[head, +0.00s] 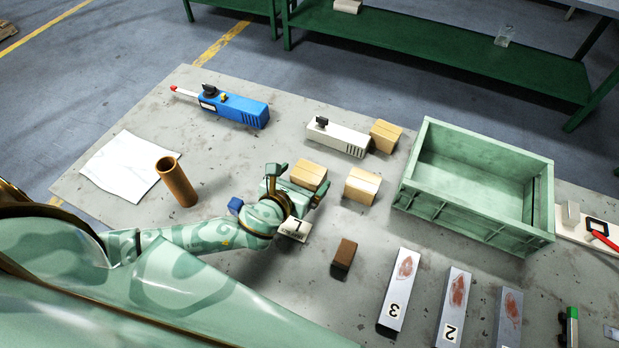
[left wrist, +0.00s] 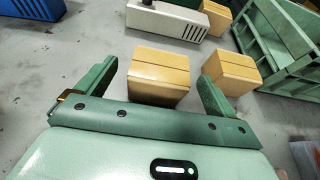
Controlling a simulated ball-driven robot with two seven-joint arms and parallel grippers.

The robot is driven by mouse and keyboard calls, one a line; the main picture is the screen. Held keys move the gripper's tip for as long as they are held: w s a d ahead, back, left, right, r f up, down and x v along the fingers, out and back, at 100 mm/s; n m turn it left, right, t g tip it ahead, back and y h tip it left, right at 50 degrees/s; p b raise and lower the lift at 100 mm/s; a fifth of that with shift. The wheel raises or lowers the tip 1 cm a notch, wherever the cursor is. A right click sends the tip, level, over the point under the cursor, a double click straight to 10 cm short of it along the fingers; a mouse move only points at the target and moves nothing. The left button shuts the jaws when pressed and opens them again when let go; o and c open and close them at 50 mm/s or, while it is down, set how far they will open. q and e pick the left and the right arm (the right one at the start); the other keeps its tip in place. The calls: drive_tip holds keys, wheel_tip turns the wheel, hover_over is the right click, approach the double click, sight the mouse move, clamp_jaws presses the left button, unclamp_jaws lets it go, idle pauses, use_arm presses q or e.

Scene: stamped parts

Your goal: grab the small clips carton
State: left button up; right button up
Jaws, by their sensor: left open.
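Three small tan cardboard cartons are on the table, and I cannot read which one holds clips. The nearest carton (head: 309,174) lies just beyond my left gripper (head: 298,180). In the left wrist view this carton (left wrist: 160,76) shows between the two open fingers of the left gripper (left wrist: 158,88), with a gap on each side. A second carton (head: 362,186) stands just to the right, outside the right-hand finger. A third carton (head: 386,136) is farther back beside a white device. My right gripper is not in view.
A green open crate (head: 420,202) stands to the right. A white device (head: 338,137) and a blue device (head: 235,107) lie behind. A brown tube (head: 177,182), a blue block (head: 236,205), a dark brown block (head: 344,254) and numbered plates (head: 398,290) surround the arm.

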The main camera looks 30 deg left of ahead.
sight(308, 172)
use_arm(q)
drive_tip(key=b+x, duration=0.1)
drive_tip(key=x, duration=0.4)
drive_tip(key=shift+w+d+r+b, duration=0.1)
drive_tip(key=shift+w+b, duration=0.1)
drive_tip(key=shift+b, duration=0.2)
drive_tip(key=shift+r, duration=0.1)
drive_tip(key=shift+c, duration=0.9)
drive_tip(key=c, duration=1)
drive_tip(key=shift+c, duration=0.4)
